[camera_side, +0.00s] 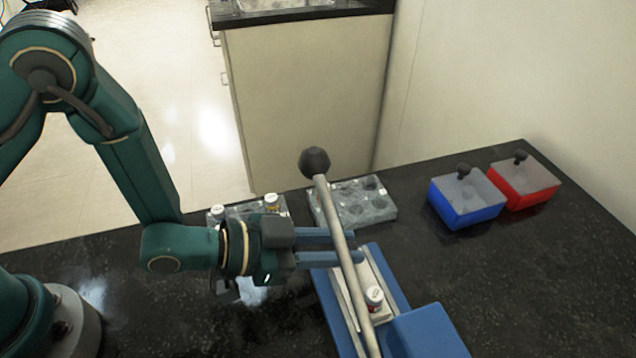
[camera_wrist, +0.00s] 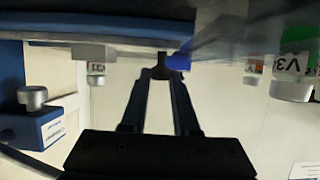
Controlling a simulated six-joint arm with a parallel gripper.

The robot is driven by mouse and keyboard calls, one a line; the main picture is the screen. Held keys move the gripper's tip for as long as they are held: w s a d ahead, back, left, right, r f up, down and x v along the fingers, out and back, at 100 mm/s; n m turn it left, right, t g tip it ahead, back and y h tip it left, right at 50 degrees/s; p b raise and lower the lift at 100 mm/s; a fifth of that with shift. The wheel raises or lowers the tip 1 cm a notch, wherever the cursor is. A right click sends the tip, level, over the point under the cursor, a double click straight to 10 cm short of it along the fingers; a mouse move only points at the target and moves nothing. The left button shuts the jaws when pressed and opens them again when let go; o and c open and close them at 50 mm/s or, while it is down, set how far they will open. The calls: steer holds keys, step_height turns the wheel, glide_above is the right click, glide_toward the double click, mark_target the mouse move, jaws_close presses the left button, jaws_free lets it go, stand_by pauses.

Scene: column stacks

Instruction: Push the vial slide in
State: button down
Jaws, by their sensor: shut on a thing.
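The vial slide (camera_side: 348,300) is a pale narrow plate lying along a blue base (camera_side: 389,275). A white-capped vial (camera_side: 374,296) stands upright on it. My gripper (camera_side: 361,249) reaches in from the left at the slide's far end, its blue fingers level. In the wrist view the fingers close in on a small dark part (camera_wrist: 172,66), which seems to be the slide's handle. The exact contact is hidden in the side view by a slanting metal lever (camera_side: 335,215) that crosses in front of the fingers.
A black ball (camera_side: 315,162) tops the lever. A blue housing (camera_side: 430,332) stands at the slide's near right. Two clear racks (camera_side: 385,212) (camera_side: 215,215) lie behind. A blue box (camera_side: 465,205) and a red box (camera_side: 525,185) stand at right, with bare counter before them.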

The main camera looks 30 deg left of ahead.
stand_by(0.8)
steer(key=s+d, duration=0.6)
steer(key=shift+s+d, duration=0.2)
steer(key=shift+d, duration=0.05)
steer(key=c, duration=0.7)
jaws_free()
steer(key=shift+o, duration=0.2)
steer(key=shift+a, duration=0.1)
steer(key=shift+v, duration=2.55)
